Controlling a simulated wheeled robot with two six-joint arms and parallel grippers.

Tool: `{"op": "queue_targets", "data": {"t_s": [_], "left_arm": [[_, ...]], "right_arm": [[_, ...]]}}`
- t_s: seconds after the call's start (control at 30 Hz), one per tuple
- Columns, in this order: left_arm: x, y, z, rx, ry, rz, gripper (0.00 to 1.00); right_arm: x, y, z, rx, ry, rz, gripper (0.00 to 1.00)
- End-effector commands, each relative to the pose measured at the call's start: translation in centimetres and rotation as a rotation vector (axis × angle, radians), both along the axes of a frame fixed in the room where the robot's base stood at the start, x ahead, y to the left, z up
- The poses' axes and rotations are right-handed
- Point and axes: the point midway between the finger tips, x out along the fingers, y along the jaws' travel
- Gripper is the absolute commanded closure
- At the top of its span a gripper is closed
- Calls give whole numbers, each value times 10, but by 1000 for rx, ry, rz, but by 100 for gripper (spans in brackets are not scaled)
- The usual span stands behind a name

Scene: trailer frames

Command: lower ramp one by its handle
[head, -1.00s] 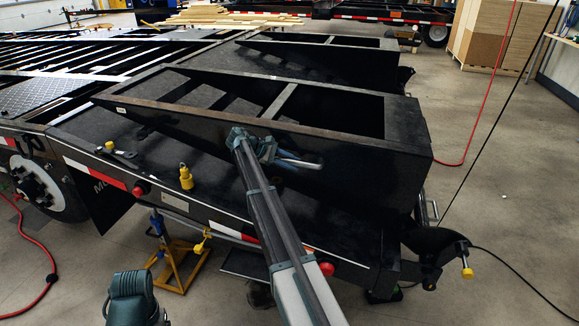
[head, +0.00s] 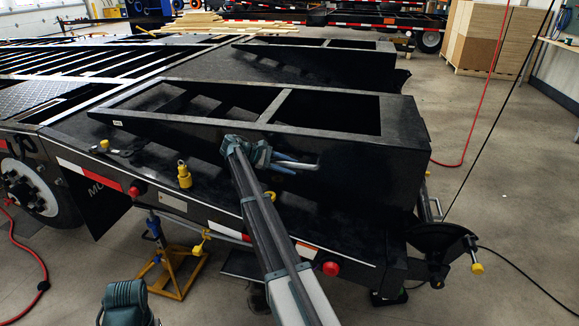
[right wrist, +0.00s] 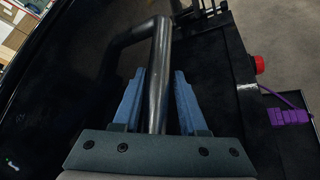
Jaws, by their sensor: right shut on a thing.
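Ramp one, the nearer black wedge-shaped ramp (head: 360,170), is on the trailer's rear deck in the head view. Its top is an open frame with a crossbar, and its narrow end points left, low over the deck. I cannot tell whether it touches the deck. The bent bar handle (right wrist: 160,50) sticks out of its side. My right gripper (head: 270,158) is at the handle, and the right wrist view shows its blue fingers (right wrist: 160,88) on both sides of the bar, shut on it. My left gripper is not in view; part of my left arm shows at lower left.
The second black ramp (head: 320,62) lies beyond. A yellow fitting (head: 184,174) stands on the near deck edge (head: 75,165). A yellow stand (head: 172,270) is below. A red hose (head: 40,287) and a black cable cross the floor. Open floor (head: 510,180) lies to the right.

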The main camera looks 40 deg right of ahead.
Motion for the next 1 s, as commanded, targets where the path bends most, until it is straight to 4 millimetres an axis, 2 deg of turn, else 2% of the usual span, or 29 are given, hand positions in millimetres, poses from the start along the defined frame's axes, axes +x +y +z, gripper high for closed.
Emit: {"op": "queue_targets", "data": {"t_s": [0.03,0.07,0.13,1.0], "left_arm": [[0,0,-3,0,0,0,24],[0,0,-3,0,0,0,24],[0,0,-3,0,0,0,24],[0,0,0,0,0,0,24]], "right_arm": [[0,12,-10,39,0,4,100],[0,12,-10,38,0,4,53],[1,12,-10,38,-1,4,40],[2,7,-5,31,-5,1,38]]}}
